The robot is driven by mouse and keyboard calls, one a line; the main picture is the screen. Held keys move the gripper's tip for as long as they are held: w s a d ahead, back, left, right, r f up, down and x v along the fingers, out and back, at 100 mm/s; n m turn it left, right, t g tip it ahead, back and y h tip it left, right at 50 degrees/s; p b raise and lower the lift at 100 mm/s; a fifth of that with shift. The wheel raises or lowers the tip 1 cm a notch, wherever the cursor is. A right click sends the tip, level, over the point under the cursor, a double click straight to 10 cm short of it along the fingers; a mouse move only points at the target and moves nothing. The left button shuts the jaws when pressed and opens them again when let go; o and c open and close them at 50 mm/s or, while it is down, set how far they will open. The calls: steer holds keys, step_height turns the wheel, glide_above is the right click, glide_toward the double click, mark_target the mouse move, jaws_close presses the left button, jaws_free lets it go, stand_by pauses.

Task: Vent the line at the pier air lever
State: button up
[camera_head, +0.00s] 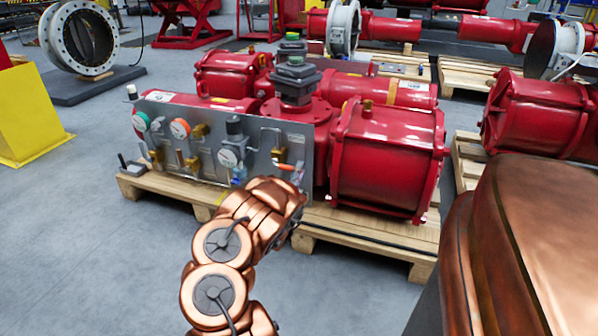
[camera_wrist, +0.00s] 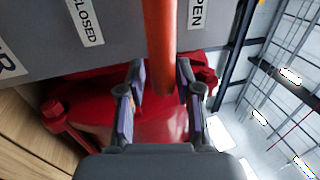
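The orange air lever (camera_wrist: 160,45) runs down from the top of the wrist view, and its lower end sits between the two fingers of my gripper (camera_wrist: 160,80). The fingers stand apart, one on each side of the lever; I cannot tell whether either touches it. A "CLOSED" label (camera_wrist: 84,20) is left of the lever and an "OPEN" label (camera_wrist: 196,14) is right of it, both on the grey panel (camera_wrist: 120,58). In the head view the lever (camera_head: 285,167) shows small at the panel's right end, and my copper arm hides my gripper there.
The panel carries gauges (camera_head: 228,157) and brass fittings. Behind it is the red actuator (camera_head: 388,155), on a wooden pallet (camera_head: 330,222). A yellow block (camera_head: 35,120) stands at the far left. The grey floor (camera_head: 90,230) at the front left is clear.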

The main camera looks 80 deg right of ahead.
steer(key=shift+o, duration=0.8)
steer(key=shift+w, duration=0.2)
steer(key=v, duration=0.7)
steer(key=shift+a, duration=0.25)
